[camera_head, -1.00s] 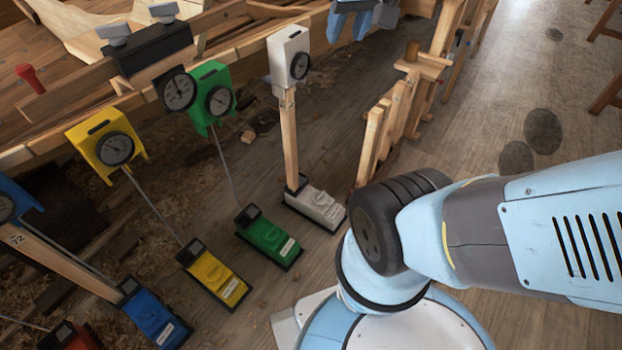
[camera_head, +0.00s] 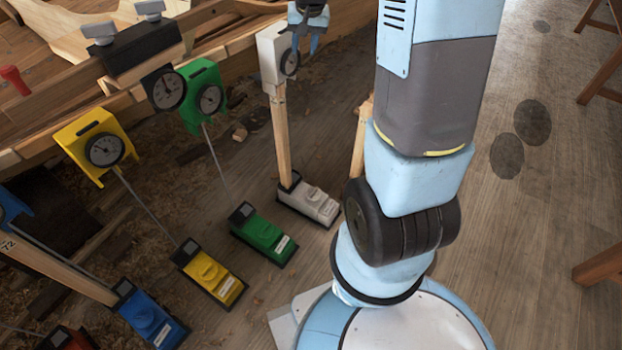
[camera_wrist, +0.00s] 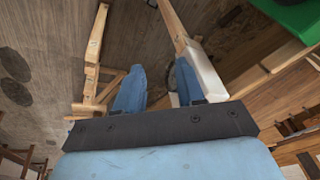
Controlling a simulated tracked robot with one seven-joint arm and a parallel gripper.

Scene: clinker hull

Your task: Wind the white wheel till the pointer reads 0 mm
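The white housing (camera_head: 270,57) sits on top of a wooden post, with a round dial (camera_head: 289,62) on its right side. Its pointer is too small to read. A white base unit (camera_head: 308,203) with a raised part and a label stands at the post's foot. I cannot make out which part is the wheel. My gripper (camera_head: 305,40) is at the top, close beside the white housing and dial. In the wrist view my gripper (camera_wrist: 158,72) shows two blue fingers apart with nothing between them. The white housing (camera_wrist: 208,75) lies beyond the right finger, which partly hides the dial.
Similar green (camera_head: 203,92), yellow (camera_head: 97,145) and blue units stand to the left. A wooden frame (camera_head: 362,125) stands right of the white post, partly behind my arm.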

